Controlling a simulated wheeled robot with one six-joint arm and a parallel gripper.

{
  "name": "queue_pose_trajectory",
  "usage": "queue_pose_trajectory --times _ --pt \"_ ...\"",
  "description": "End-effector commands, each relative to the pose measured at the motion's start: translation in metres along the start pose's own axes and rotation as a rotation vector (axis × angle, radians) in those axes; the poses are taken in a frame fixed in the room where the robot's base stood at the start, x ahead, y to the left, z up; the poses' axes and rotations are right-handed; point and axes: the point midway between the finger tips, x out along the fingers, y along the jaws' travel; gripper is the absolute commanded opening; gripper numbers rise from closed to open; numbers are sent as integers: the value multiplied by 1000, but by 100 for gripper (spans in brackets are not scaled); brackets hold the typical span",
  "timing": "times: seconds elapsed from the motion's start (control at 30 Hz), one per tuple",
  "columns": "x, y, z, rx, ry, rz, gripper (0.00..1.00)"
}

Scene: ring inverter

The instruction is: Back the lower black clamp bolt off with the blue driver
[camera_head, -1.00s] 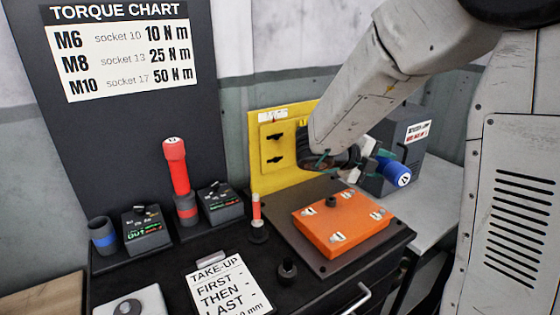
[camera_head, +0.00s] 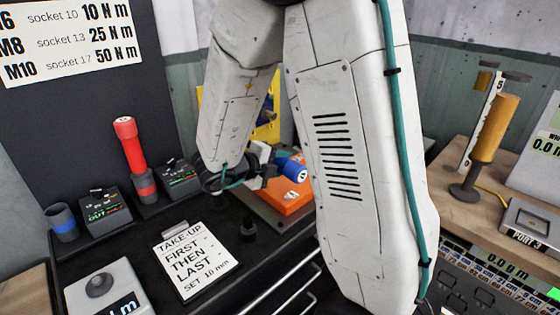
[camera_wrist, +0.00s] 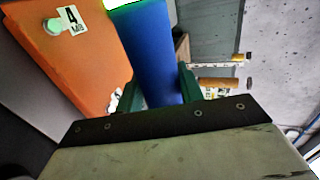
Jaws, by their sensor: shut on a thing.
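My gripper (camera_head: 262,166) is shut on the blue driver (camera_head: 291,170) and holds it above the bench, near the orange cover (camera_head: 295,200). In the wrist view the blue driver (camera_wrist: 150,60) sits between the green fingers of my gripper (camera_wrist: 162,90), with the orange cover (camera_wrist: 62,45) to its left. The yellow panel (camera_head: 270,130) stands behind my arm, mostly hidden by it. One small dark fitting shows near its top edge; I cannot tell which bolt it is. The lower black clamp bolt is not clearly visible. The driver's tip is not clear.
A red-topped driver (camera_head: 130,145) stands upright at left beside dark boxes and a blue-banded socket (camera_head: 61,222). A take-up card (camera_head: 196,255) lies on the black bench. At right, a wooden bench (camera_head: 455,195) bears an orange cylinder on a stand (camera_head: 493,130).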

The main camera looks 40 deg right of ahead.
Motion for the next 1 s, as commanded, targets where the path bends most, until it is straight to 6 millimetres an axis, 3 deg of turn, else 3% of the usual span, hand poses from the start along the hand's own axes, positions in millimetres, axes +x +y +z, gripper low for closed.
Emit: queue_pose_trajectory --times 0.33,1.0 --pt "-1 0 9 1 -2 -1 8" --pt "-1 0 64 1 -3 -1 8"
